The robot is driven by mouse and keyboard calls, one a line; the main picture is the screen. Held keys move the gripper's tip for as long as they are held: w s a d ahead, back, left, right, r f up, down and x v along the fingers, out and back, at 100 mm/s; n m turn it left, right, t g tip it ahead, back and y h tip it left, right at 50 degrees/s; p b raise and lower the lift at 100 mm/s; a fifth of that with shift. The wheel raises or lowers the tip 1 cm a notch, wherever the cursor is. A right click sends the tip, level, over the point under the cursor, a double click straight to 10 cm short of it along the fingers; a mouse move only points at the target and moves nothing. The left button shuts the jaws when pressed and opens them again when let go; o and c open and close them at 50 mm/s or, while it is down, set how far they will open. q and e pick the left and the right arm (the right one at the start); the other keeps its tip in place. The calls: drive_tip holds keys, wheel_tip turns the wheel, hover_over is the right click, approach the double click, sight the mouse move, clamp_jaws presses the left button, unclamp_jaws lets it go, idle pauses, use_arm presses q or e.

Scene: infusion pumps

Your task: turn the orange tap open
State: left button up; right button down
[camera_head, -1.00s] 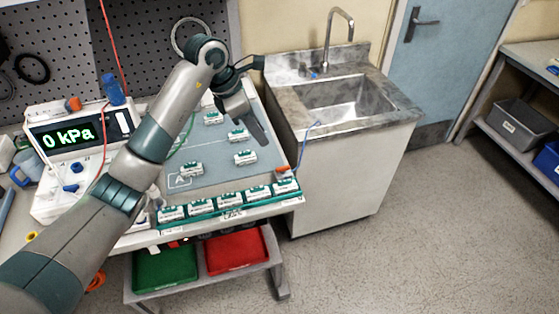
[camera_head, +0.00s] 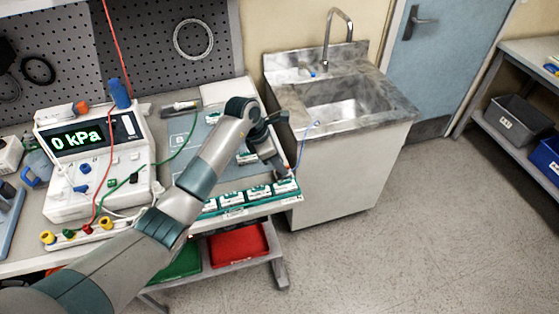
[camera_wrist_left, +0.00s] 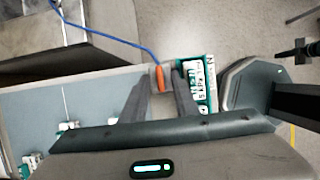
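My left gripper (camera_head: 281,170) is over the right end of the workbench, fingers pointing down; it also shows in the left wrist view (camera_wrist_left: 161,80). Its two fingers are apart. An orange handle-like piece (camera_wrist_left: 160,79) with a blue line at its end shows between the fingertips in the left wrist view; I cannot tell whether either finger touches it. In the head view the gripper mostly hides this spot. Another orange knob (camera_head: 83,107) sits on top of the pressure unit (camera_head: 92,140), which reads 0 kPa. I cannot tell for sure which is the tap.
White-and-green modules (camera_head: 260,193) line the bench's front edge. The blue line (camera_head: 303,142) runs towards the sink (camera_head: 345,105) on the right. A red tray (camera_head: 238,243) and a green tray (camera_head: 178,262) sit below. Red and green tubes cross the bench.

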use_arm(q)
drive_tip(key=shift+f, duration=0.1)
clamp_jaws()
